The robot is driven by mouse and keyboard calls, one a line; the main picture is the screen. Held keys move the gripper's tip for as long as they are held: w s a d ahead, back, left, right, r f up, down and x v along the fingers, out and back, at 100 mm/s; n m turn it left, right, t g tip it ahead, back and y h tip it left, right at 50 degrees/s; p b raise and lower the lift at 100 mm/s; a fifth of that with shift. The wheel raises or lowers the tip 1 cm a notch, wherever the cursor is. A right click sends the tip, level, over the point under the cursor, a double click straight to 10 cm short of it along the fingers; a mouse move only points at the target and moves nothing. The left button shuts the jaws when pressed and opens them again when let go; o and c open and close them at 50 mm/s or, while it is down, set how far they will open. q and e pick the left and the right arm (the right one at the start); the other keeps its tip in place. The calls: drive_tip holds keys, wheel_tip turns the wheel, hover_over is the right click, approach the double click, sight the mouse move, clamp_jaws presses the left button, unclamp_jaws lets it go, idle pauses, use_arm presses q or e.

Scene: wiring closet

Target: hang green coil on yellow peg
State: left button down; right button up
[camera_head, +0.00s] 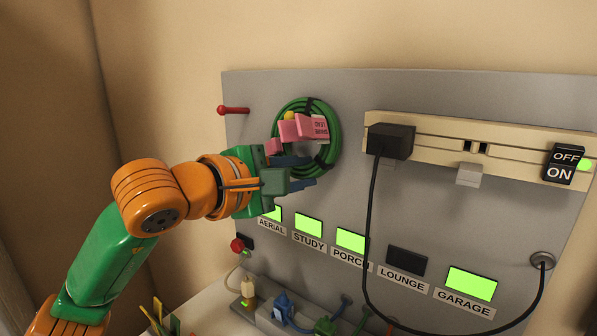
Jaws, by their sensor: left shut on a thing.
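The green coil (335,149) is a ring of cable with dark ties, upright close in front of the grey board. My right gripper is not in view.
A red peg (233,110) sticks out left of the coil. A beige power strip (440,140) with a black plug (390,141) and hanging cable is to the right. Labelled green panels (308,225) are below. Several plugs and leads lie at the bottom.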

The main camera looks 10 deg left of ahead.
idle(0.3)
use_arm(q)
drive_tip(key=c, duration=0.6)
unclamp_jaws()
drive_tip(key=shift+s+a+f+b, duration=0.1)
drive_tip(key=shift+s+a+b, duration=0.1)
drive_tip(key=shift+s+b, duration=0.25)
drive_tip(key=f+b+v, duration=0.1)
drive_tip(key=b+v, duration=0.1)
drive_tip(key=v, duration=0.5)
drive_tip(key=shift+s+d, duration=0.2)
drive_tip(key=shift+s, duration=0.1)
